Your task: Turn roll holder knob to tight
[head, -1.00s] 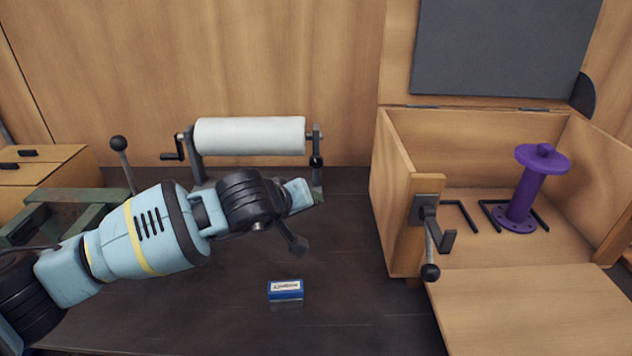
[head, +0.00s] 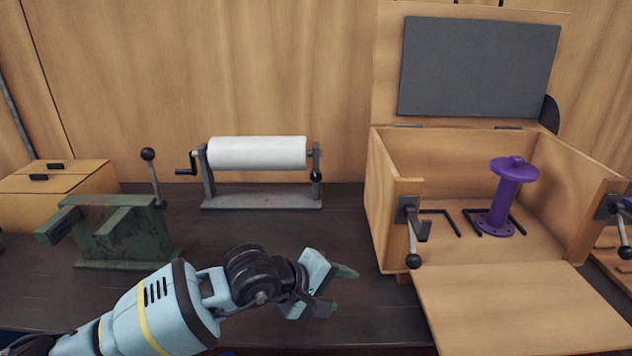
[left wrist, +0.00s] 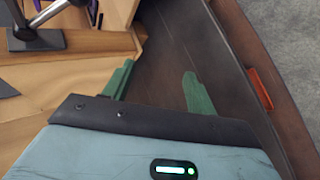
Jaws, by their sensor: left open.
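The roll holder (head: 262,198) stands at the back of the dark bench in the head view, with a white roll (head: 257,153) across its two uprights. A black crank (head: 186,166) is on its left end. A small black knob (head: 316,176) is on its right upright; its tightness cannot be told. My left gripper (head: 338,289) is in front of the holder, well apart from it, near the bench's front. Its green fingers are apart and empty, as the left wrist view (left wrist: 160,87) shows. My right gripper is not in view.
An open wooden box (head: 381,215) with a purple spool (head: 507,195) stands at the right; a black lever (head: 412,235) sticks out in front. A green vise-like device (head: 125,230) and a wooden drawer box (head: 70,190) are at the left. Bench space before the holder is clear.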

